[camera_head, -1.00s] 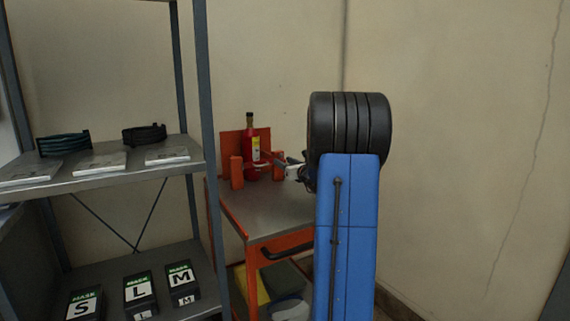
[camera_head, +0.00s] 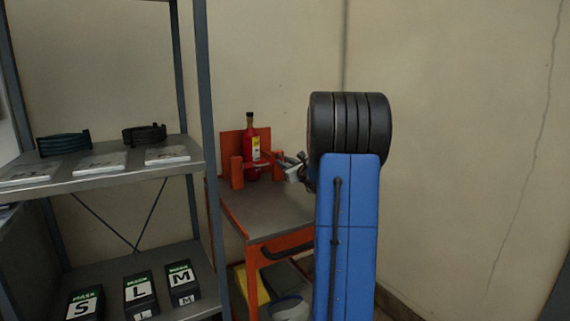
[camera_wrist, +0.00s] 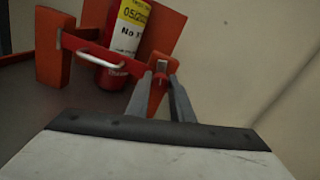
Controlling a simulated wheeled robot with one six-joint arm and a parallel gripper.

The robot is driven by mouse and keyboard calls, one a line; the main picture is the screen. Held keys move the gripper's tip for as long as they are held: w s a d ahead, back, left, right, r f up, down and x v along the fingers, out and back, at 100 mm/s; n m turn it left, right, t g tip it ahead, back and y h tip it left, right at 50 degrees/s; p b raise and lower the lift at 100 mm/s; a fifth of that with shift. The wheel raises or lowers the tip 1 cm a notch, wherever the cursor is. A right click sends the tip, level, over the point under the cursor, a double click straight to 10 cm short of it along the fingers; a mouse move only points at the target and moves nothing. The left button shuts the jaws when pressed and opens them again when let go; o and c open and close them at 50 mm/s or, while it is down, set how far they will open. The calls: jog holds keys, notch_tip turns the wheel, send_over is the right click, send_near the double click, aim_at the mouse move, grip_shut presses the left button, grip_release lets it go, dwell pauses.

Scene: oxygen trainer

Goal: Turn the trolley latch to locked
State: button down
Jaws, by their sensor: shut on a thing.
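A red cylinder (camera_head: 251,150) with a yellow and white label stands upright on the orange trolley (camera_head: 262,240), between two orange posts. It also shows in the wrist view (camera_wrist: 128,32). A red latch bar (camera_wrist: 82,46) with a pale handle loop (camera_wrist: 100,61) runs across the front of the cylinder. My gripper (camera_wrist: 161,76) is at the bar's right end, by the right orange post. Its fingers are shut on a small grey and red piece there, which I take to be the latch's end. In the head view my gripper (camera_head: 300,163) is partly hidden by my arm.
A grey shelf rack (camera_head: 205,140) with coiled hoses, white packets and boxes marked S, L and M stands close on the left. The trolley's black handle (camera_head: 285,252) faces the front. Walls close in behind and right. The trolley top before the cylinder is clear.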

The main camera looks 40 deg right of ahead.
jog(key=n, duration=1.1)
jog(key=shift+a+f, duration=0.1)
jog(key=shift+n, duration=2)
jog(key=shift+f, duration=0.1)
jog(key=c, duration=1.6)
grip_release()
jog(key=shift+o, duration=0.2)
